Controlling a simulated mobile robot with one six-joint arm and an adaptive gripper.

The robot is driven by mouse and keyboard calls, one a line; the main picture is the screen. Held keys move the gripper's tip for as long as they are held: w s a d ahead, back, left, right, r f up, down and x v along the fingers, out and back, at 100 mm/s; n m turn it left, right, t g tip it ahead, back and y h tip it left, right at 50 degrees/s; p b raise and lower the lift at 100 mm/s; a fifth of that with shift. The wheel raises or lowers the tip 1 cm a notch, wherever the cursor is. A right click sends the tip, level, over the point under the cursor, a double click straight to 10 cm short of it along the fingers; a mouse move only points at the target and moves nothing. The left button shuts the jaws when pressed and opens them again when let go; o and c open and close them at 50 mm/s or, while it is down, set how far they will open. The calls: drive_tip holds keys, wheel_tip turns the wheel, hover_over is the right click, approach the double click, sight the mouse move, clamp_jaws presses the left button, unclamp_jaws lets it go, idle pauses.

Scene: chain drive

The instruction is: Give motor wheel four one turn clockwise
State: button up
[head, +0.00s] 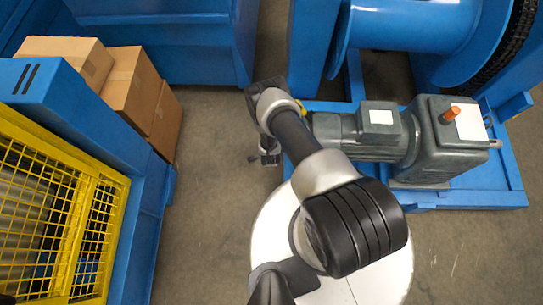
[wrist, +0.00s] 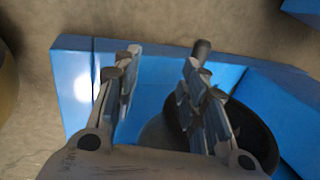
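A dark round wheel (wrist: 255,127) shows in the wrist view, low and right of centre, partly hidden behind my right finger. A dark peg, seemingly its handle (wrist: 202,48), stands up just beyond that finger's tip. My gripper (wrist: 162,60) is open, with its two fingers apart and nothing seen held between them. Whether a finger touches the wheel or peg, I cannot tell. In the head view my gripper (head: 268,152) hangs beside the left end of the grey motor (head: 355,135). The wheel cannot be made out there.
The motor and its gearbox (head: 445,145) sit on a blue base frame (head: 470,198). Blue machinery (head: 410,25) stands behind. A yellow mesh guard (head: 50,210) and cardboard boxes (head: 130,85) are at left. Bare floor (head: 215,170) lies between the boxes and my arm.

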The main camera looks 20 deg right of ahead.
drive_tip(key=v, duration=1.2)
